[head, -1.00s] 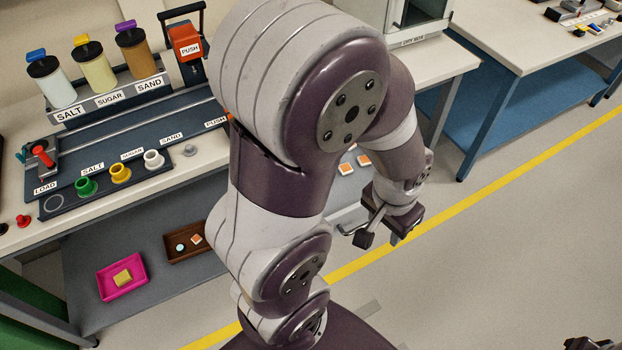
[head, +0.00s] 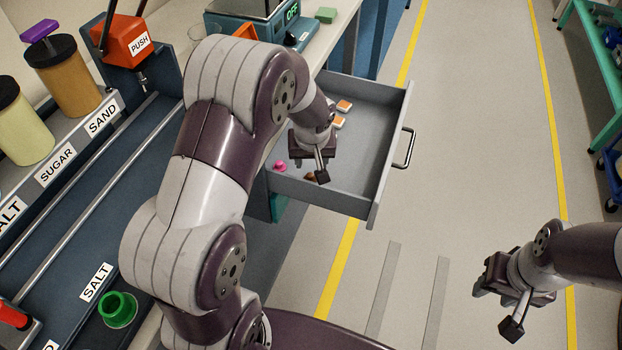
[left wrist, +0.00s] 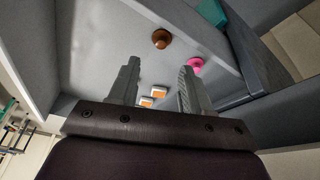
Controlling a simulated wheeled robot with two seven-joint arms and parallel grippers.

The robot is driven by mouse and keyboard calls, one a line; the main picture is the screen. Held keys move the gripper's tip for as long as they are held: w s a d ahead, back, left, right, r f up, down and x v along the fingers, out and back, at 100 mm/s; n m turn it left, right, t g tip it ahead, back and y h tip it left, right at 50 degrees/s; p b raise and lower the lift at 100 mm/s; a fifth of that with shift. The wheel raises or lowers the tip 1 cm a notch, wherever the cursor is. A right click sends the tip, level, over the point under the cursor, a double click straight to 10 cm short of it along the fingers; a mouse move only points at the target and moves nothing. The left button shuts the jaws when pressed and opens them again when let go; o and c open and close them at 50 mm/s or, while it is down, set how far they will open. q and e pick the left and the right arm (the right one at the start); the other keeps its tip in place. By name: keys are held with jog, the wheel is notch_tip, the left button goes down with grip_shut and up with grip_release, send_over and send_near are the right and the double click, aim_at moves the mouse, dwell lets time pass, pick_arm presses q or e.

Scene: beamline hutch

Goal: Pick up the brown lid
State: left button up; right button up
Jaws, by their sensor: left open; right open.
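The brown lid (left wrist: 160,38) lies on the floor of an open grey drawer (head: 362,95); it is round with a knob. In the head view only a small part of the brown lid (head: 310,177) shows beside my left gripper (head: 309,169), which hangs over the drawer. In the left wrist view my left gripper (left wrist: 159,72) is open and empty, with the lid beyond its fingertips and apart from them. My right gripper (head: 497,309) is open and empty above the floor at the right.
A pink lid (head: 280,166) and two orange-and-white squares (head: 344,105) also lie in the drawer. The drawer has a handle (head: 404,148) on its front. A dispenser bench with a green funnel (head: 117,308) stands left. The floor right of the drawer is clear.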

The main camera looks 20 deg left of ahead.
aim_at(310, 175)
pick_arm(q)
jog(key=shift+a+f, duration=0.25)
jog(key=shift+f, duration=0.35)
jog(key=shift+a+f, duration=0.2)
jog(key=shift+f, duration=0.4)
jog(key=x, duration=0.2)
jog(key=b+x, duration=0.1)
jog(key=x, duration=0.4)
jog(key=shift+w+d+r+b, duration=0.1)
jog(key=shift+w+r+b, duration=0.05)
jog(key=shift+w+b, duration=0.15)
jog(key=shift+d, duration=0.1)
grip_shut()
